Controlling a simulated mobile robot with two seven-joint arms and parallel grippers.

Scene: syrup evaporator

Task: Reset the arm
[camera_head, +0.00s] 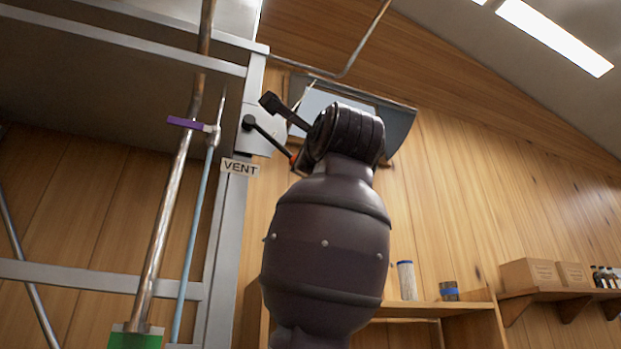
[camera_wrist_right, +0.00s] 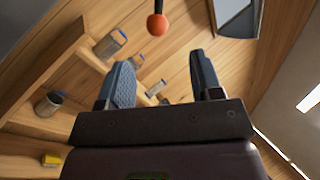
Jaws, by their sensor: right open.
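My right arm is raised in the middle of the head view, and its wrist hides most of the gripper there. In the right wrist view my right gripper (camera_wrist_right: 160,68) is open, with nothing between its two blue-grey fingers. A dark lever with an orange-red knob (camera_wrist_right: 157,25) shows beyond the fingertips, apart from them. In the head view the lever (camera_head: 270,139) slopes down to the right from a grey box (camera_head: 254,140) on the post, its knob (camera_head: 293,158) close beside my wrist. A VENT label (camera_head: 240,168) is just below the box. My left gripper is not in view.
A metal frame (camera_head: 225,230) with pipes stands at the left. A grey hood-like panel (camera_head: 398,130) is on the wall behind my wrist. A wooden shelf (camera_head: 465,308) holds a filter cartridge (camera_head: 407,280) and a jar (camera_head: 449,291). Boxes (camera_head: 530,274) sit on a right-hand shelf.

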